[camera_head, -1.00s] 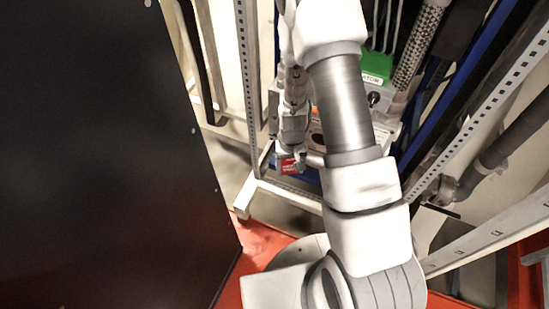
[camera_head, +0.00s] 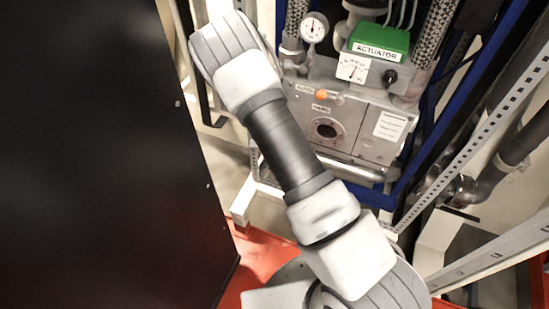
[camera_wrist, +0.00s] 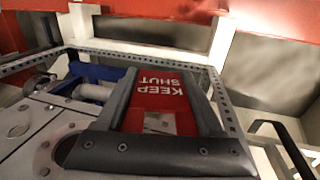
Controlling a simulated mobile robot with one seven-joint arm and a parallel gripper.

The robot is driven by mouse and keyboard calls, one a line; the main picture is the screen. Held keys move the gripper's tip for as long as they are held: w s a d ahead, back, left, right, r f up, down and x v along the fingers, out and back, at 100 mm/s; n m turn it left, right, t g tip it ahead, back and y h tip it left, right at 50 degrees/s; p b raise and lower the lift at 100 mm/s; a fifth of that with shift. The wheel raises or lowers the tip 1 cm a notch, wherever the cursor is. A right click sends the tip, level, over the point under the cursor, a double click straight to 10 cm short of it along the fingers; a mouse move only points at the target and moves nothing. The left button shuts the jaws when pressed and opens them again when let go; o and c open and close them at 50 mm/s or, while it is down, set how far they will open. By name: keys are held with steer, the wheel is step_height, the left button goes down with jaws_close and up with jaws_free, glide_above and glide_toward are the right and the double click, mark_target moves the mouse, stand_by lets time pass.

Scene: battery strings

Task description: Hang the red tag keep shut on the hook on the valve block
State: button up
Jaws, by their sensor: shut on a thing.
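The red tag (camera_wrist: 160,97), marked KEEP SHUT, is between the two dark fingers of my gripper (camera_wrist: 161,78) in the wrist view. Its lettering appears upside down there. My gripper is shut on it. Neither the gripper nor the tag can be seen in the head view. The grey valve block (camera_head: 350,118) is in the upper right middle of the head view, with a round port and an orange knob on its front. Grey metal with bolts, seemingly the block, shows at the left of the wrist view (camera_wrist: 45,130). I cannot make out the hook.
A green box marked ACTUATOR (camera_head: 380,42) and a pressure gauge (camera_head: 314,27) sit above the block. A perforated rail (camera_head: 470,145) and pipes stand at the right. A large black panel (camera_head: 100,150) fills the left. My arm crosses the middle.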

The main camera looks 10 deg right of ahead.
steer(key=w+d+f+b, duration=0.1)
steer(key=w+d+b, duration=0.3)
steer(key=w, duration=0.4)
steer(key=shift+d+f, duration=0.35)
steer(key=shift+d, duration=0.4)
steer(key=shift+w+d, duration=0.15)
stand_by(0.8)
steer(key=o, duration=1.5)
steer(key=p+v, duration=0.2)
steer(key=v, duration=1)
steer(key=shift+r+p, duration=0.3)
steer(key=shift+p, duration=0.1)
